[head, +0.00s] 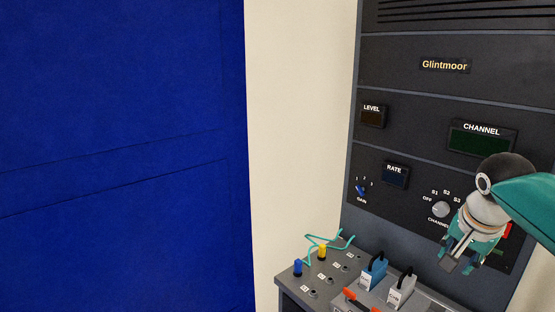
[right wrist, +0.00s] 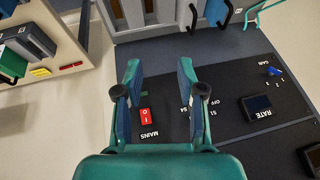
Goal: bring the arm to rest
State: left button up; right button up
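My right arm comes in from the right edge in the head view, and its gripper (head: 460,260) hangs in front of the lower part of the dark rack (head: 410,130). In the right wrist view the two fingers of this gripper (right wrist: 158,72) are spread apart with nothing between them. The red mains switch (right wrist: 145,116) shows between and behind the fingers; only its red edge (head: 507,230) shows past the arm in the head view. The gripper hides part of the channel knob's (head: 440,209) surroundings. My left gripper is in neither view.
A grey sloped console (head: 290,284) juts out below the rack. It carries a blue plug (head: 298,267), a yellow plug (head: 322,252) with a green cable, and blue and white handled modules (head: 374,272). A blue panel (head: 120,150) fills the left.

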jog(key=s+a+f+n+g+y, duration=0.15)
jog(key=a+f, duration=0.35)
jog(key=f, duration=0.5)
jog(key=a+f+n+y, duration=0.1)
jog(key=a+f+n, duration=0.3)
jog(key=f, duration=0.7)
jog(key=s+a+f+n+g+y, duration=0.15)
jog(key=a+f, duration=0.35)
jog(key=f, duration=0.5)
jog(key=s+a+f+n+g+y, duration=0.1)
jog(key=s+a+f, duration=0.3)
jog(key=s+f, duration=0.6)
jog(key=s+a+f+y, duration=0.1)
jog(key=s+a+f, duration=0.3)
jog(key=s+f, duration=0.65)
pick_arm(q)
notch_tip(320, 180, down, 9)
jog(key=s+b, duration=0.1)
jog(key=b, duration=0.7)
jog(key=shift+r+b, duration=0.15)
jog(key=shift+b, duration=0.25)
pick_arm(e)
jog(key=f, duration=0.3)
jog(key=s+f, duration=0.1)
jog(key=f, duration=0.1)
jog(key=shift+s+a+f, duration=0.1)
jog(key=shift+a+f, duration=0.05)
jog(key=shift+f, duration=0.25)
